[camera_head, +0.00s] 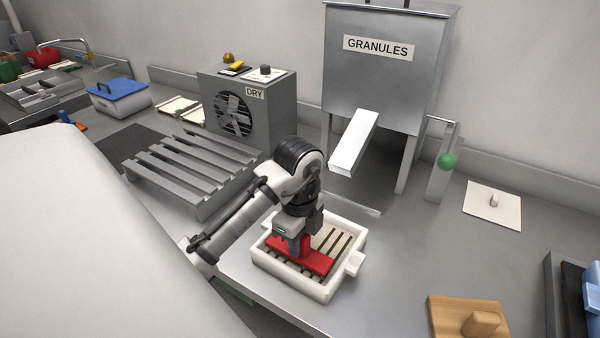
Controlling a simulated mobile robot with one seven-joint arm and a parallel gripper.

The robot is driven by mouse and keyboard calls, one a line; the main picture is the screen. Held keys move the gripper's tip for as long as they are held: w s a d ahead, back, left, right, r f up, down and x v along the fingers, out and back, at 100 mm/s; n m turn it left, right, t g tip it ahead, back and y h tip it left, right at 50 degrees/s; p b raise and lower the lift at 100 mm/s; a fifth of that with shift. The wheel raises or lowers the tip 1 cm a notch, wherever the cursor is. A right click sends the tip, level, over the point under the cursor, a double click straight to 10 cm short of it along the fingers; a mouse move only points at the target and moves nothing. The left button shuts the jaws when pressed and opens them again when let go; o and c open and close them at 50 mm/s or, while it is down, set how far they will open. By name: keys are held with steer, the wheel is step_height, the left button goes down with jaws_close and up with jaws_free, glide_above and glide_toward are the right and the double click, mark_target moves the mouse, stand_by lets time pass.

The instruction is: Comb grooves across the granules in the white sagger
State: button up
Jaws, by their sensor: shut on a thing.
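The white sagger (357,262) is a shallow square tray with side lugs, near the front edge of the grey bench. The pale granules (331,238) inside it show several dark parallel grooves on both sides of the tool. My gripper (300,236) is over the sagger, shut on the upright handle of a red comb (314,262). The comb's wide red head lies low across the inside of the sagger. Its lower edge is hidden, so I cannot tell how deep it sits in the granules.
A granules hopper (378,70) with a sloping chute (354,142) stands behind the sagger. A slatted grey rack (190,165) and a dryer box (270,110) are at back left. A wooden board with a handle (468,318) lies at front right. Bench between is clear.

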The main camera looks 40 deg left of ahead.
steer(key=shift+r+p, duration=3.3)
steer(key=shift+r, duration=0.75)
steer(key=shift+f, duration=0.1)
